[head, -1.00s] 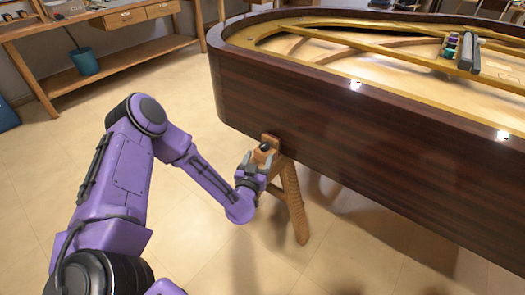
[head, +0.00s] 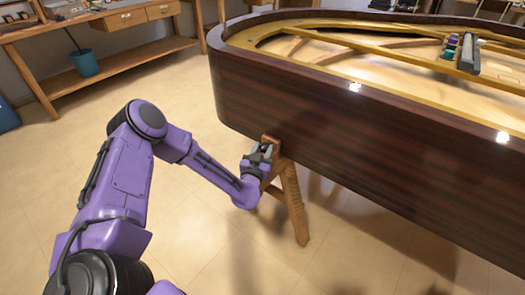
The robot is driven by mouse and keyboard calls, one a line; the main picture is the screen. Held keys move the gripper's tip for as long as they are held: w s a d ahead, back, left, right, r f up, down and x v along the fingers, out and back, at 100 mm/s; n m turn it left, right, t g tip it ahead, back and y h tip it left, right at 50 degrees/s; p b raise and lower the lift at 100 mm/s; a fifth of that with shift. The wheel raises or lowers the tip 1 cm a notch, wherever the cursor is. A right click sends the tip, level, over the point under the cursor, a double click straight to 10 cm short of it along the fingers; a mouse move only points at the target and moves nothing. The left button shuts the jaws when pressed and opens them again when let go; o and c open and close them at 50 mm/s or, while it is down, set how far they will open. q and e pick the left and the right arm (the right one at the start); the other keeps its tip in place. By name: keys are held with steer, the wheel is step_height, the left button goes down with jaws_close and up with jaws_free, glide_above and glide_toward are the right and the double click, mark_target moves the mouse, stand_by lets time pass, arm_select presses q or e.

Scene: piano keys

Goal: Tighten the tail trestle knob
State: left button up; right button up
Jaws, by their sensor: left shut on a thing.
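The wooden tail trestle (head: 292,203) stands under the near left end of the dark brown piano case (head: 340,135). My left gripper (head: 266,150) is at the top of the trestle, just below the case's lower edge. It is shut on the trestle knob, a small dark part that is mostly hidden by the fingers. My right gripper is not in view.
A wooden workbench (head: 120,57) with drawers and a teal bucket (head: 85,63) on its lower shelf stands at the back left. The tiled floor between bench and piano is clear.

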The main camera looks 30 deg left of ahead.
arm_select(q)
steer(key=shift+a+h, duration=0.1)
steer(key=shift+h, duration=0.2)
steer(key=m+h, duration=0.2)
steer(key=h, duration=0.1)
steer(key=shift+a+r+m+t+p, duration=0.1)
steer(key=shift+a+m+t+p, duration=0.2)
steer(key=shift+t+p, duration=0.1)
steer(key=m+h, duration=0.1)
steer(key=h, duration=0.1)
steer(key=m+h, duration=0.1)
steer(key=h, duration=0.1)
steer(key=shift+a+m, duration=0.2)
steer(key=shift+m, duration=0.1)
steer(key=m+h+b, duration=0.1)
steer(key=h, duration=0.1)
steer(key=m+g+h+b, duration=0.1)
steer(key=h, duration=0.1)
steer(key=m+g+h, duration=0.1)
steer(key=shift+w+a+f+m+h+b, duration=0.1)
steer(key=shift+a+f+m+h+b, duration=0.2)
steer(key=shift+a+h+b, duration=0.1)
steer(key=m+g+h+b, duration=0.1)
steer(key=m+h+b, duration=0.1)
steer(key=shift+w+a+g+h, duration=0.1)
steer(key=shift+g+h, duration=0.2)
steer(key=shift+w+a+r+m+g+h+b, duration=0.1)
steer(key=shift+r+m+g+h+b, duration=0.05)
steer(key=shift+m+g+h+b, duration=0.75)
